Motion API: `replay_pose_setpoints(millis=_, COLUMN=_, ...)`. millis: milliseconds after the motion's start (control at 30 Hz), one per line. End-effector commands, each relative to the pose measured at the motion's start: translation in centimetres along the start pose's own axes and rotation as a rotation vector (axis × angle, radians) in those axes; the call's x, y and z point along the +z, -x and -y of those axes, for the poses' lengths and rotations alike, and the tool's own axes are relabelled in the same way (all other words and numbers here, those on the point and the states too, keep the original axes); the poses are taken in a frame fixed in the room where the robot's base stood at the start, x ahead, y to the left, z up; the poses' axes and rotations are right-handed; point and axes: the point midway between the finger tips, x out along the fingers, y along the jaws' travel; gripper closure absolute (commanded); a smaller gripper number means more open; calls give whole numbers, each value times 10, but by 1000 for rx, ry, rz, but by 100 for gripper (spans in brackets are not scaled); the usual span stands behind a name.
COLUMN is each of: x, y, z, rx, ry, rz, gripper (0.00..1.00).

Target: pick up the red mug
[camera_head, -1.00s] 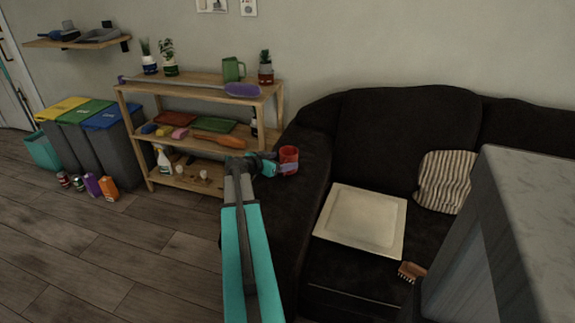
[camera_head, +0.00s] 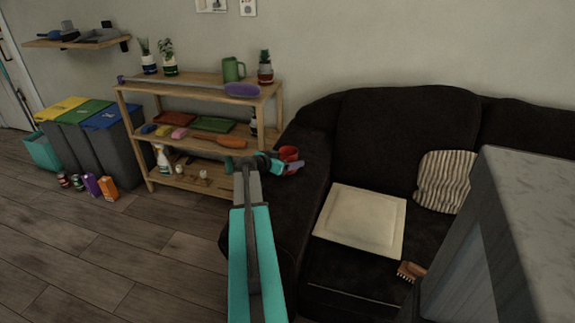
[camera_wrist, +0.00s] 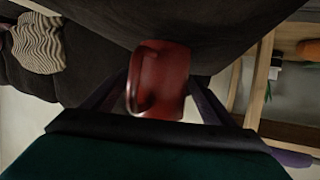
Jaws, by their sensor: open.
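The red mug (camera_head: 289,153) sits on the left armrest of the black sofa (camera_head: 405,130). My gripper (camera_head: 291,167) is at the mug, and its near finger covers the mug's lower part in the head view. In the wrist view the mug (camera_wrist: 172,82) lies between the two spread fingers of my gripper (camera_wrist: 158,88), with its handle toward the left finger. The jaws are open; whether a finger touches the mug, I cannot tell.
A pale square tray (camera_head: 361,220) and a brush (camera_head: 411,271) lie on the seat. A grey block-like surface (camera_head: 535,215) fills the right foreground.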

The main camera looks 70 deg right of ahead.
Motion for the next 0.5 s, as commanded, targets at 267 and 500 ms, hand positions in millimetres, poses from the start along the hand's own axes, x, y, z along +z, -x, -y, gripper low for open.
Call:
replay_pose_setpoints(millis=267, x=0, y=0, z=0, rx=0, ry=0, rz=0, gripper=23)
replay_pose_setpoints(millis=500, x=0, y=1, z=0, rx=0, ry=1, rz=0, gripper=63)
